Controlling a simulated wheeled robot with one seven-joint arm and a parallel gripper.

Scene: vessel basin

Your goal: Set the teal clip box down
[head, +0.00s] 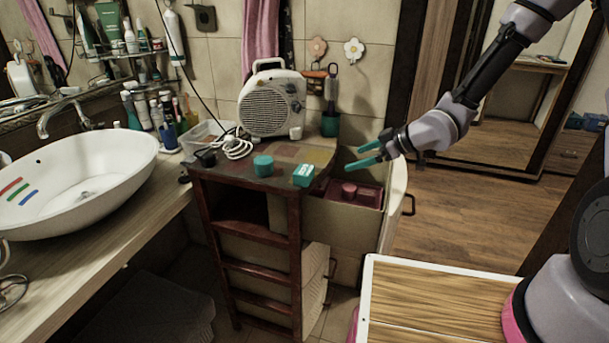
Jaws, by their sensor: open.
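The teal clip box (304,175) is a small block with a pale mark on its front. It rests on the top of the small dark-red cabinet (230,176), close to the front right corner. My gripper (353,160) has teal fingers, spread apart with nothing between them. It is to the right of the box and apart from it, pointing left toward the cabinet.
A teal round container (263,166) stands left of the box. A fan heater (270,105) and a coiled white cable (237,146) are behind. A dark-red tray (362,194) holding a red round item lies below my gripper. A white basin (75,180) is at left.

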